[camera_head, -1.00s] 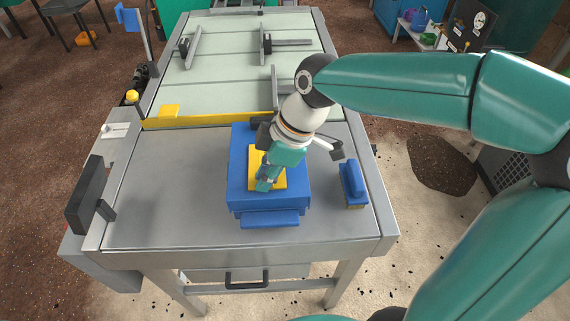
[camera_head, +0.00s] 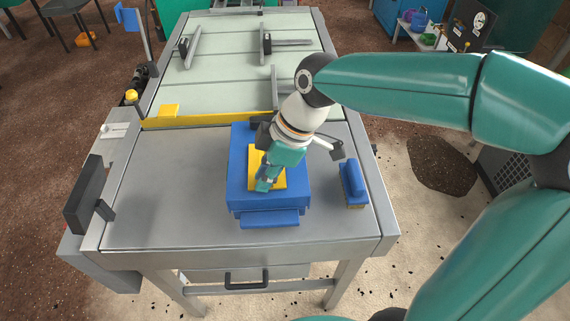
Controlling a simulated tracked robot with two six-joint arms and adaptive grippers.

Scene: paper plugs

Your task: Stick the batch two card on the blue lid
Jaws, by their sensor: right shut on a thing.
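A blue box with a blue lid (camera_head: 238,168) stands on the grey metal table. A yellow card (camera_head: 279,181) lies over the middle of the lid. No writing on it can be made out. My right gripper (camera_head: 264,184) points down at the card and is shut on it; its fingers and wrist cover part of the card and lid. I cannot tell whether the card is pressed flat to the lid. My left gripper is not in view.
A blue brush (camera_head: 353,184) lies right of the box. The grey table top (camera_head: 165,190) left of the box is clear.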

